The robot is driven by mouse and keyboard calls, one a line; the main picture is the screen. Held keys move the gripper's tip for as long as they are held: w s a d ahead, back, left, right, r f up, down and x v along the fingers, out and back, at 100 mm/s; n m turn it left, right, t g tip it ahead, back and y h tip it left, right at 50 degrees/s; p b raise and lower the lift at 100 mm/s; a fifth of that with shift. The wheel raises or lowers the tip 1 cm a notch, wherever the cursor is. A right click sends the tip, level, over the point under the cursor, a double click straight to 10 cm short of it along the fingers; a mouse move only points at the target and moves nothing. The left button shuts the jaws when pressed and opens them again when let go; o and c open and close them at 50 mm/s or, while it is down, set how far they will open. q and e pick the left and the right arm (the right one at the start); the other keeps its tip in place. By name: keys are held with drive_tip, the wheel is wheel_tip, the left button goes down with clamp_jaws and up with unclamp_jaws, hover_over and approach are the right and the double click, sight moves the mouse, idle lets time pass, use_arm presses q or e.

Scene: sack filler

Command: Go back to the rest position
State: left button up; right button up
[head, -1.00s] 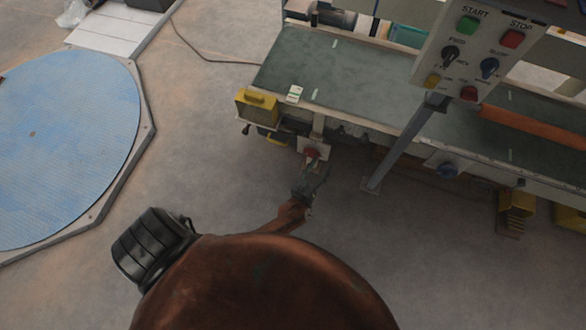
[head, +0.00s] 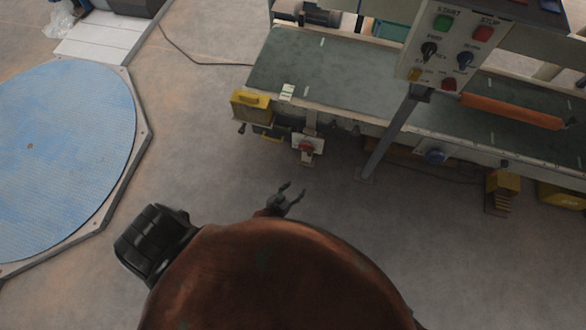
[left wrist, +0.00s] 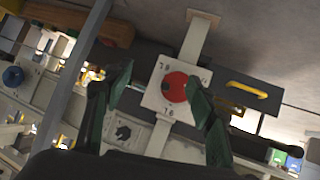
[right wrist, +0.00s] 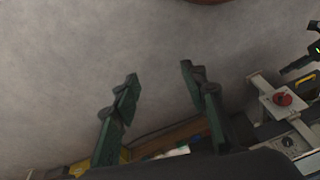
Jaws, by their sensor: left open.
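My left gripper (head: 288,194) is open and empty in the head view, in front of the machine. It is apart from the red rotary knob (head: 306,147) on its pale plate at the machine's front edge. In the left wrist view the open fingers (left wrist: 158,78) frame the red knob (left wrist: 173,88) beyond them, with nothing between them. My right gripper shows only in its own wrist view, where its fingers (right wrist: 159,73) are open and empty over the grey floor. The red knob (right wrist: 283,99) shows at the right there.
The green-topped machine table (head: 350,75) fills the upper right. A control panel (head: 447,50) stands on a slanted grey post (head: 392,135). A yellow box (head: 250,104) is on the table's left corner. A blue round turntable (head: 60,165) lies left. Bare floor lies between.

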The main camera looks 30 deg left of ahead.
use_arm(q)
drive_tip(key=shift+s+f, duration=0.1)
drive_tip(key=shift+s, duration=0.15)
use_arm(e)
drive_tip(key=shift+r, duration=0.1)
idle(0.3)
